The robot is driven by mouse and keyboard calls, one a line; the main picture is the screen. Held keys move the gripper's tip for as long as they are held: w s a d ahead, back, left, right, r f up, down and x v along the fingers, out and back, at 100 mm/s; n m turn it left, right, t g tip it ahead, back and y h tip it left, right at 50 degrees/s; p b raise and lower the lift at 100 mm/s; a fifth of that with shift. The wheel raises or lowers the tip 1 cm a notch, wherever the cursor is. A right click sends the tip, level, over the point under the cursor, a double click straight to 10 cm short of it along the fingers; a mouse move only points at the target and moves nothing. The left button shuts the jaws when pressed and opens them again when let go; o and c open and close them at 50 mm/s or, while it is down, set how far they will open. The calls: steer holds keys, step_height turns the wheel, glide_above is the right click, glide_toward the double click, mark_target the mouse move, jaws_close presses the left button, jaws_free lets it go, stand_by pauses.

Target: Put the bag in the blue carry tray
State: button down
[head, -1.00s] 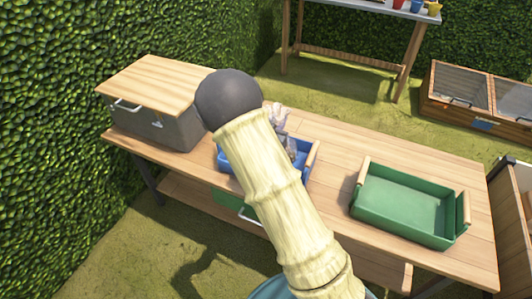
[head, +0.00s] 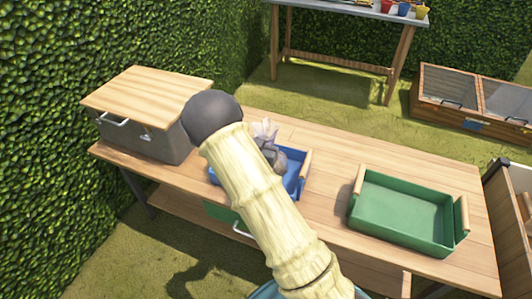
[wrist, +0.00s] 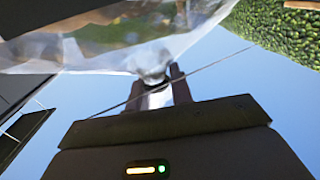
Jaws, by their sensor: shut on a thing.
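In the wrist view my gripper (wrist: 158,88) is shut on the gathered neck of a clear plastic bag (wrist: 95,45). The bag spreads across the top of that picture and something brownish shows through it. In the head view my pale arm hides my gripper. The blue carry tray (head: 302,178) stands on the wooden table, partly behind my arm. A grey, crumpled shape (head: 267,133) shows beside my arm, over or in the tray. I cannot tell whether it is the held bag, or whether it touches the tray.
A green tray (head: 400,215) stands on the table (head: 325,165) to the right. A grey box with a wooden lid (head: 145,92) is at the left end. A hedge (head: 60,60) borders the left. Bare tabletop lies between the two trays.

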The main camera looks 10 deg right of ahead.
steer(key=shift+f, duration=0.65)
steer(key=shift+w+f, duration=0.1)
steer(key=shift+f, duration=1.8)
steer(key=shift+f+b, duration=0.4)
steer(key=shift+b, duration=0.25)
